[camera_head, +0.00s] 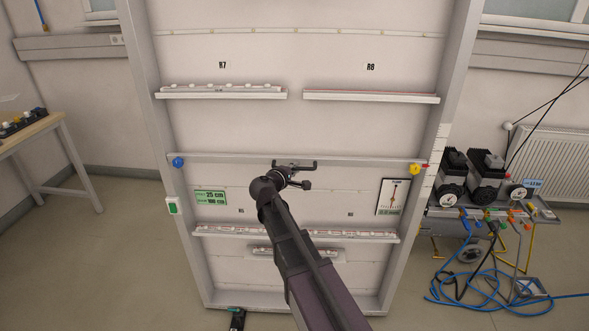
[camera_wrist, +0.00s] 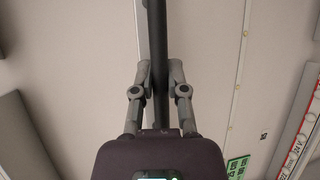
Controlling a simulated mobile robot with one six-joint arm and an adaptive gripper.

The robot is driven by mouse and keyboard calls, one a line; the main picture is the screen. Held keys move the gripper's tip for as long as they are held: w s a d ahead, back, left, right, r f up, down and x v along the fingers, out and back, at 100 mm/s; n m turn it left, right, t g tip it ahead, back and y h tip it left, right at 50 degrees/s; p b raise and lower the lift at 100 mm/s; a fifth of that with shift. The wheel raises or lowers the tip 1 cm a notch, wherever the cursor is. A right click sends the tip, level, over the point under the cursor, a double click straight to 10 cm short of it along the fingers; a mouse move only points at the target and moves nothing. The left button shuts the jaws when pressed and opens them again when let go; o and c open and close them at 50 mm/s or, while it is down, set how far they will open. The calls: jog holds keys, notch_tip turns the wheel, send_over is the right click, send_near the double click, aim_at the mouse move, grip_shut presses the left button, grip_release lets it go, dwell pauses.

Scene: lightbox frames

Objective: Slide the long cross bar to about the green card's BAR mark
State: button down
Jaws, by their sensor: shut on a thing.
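The long cross bar (camera_head: 220,159) is a pale rail running level across the frame, with a blue knob (camera_head: 178,162) at its left end and a yellow knob (camera_head: 415,169) at its right. A dark handle (camera_head: 314,164) sits at its middle. My gripper (camera_head: 283,170) is at this handle; in the wrist view my gripper (camera_wrist: 159,75) is shut on the dark handle bar (camera_wrist: 157,30). The green card (camera_head: 210,198) hangs below the bar at left; its upper line reads 25 cm, its lower line is hard to read. It also shows in the wrist view (camera_wrist: 237,167).
A scale strip (camera_head: 438,165) runs up the right post, near a small red pointer (camera_head: 427,166). A lower shelf (camera_head: 217,232) and a white gauge card (camera_head: 392,197) are below. Pumps (camera_head: 484,177) and blue hoses stand right.

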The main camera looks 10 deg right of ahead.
jog(key=shift+w+r+p, duration=0.1)
jog(key=shift+r+p, duration=0.25)
jog(key=shift+r, duration=0.2)
jog(key=c, duration=0.6)
grip_release()
jog(key=shift+c, duration=0.2)
jog(key=shift+f, duration=0.2)
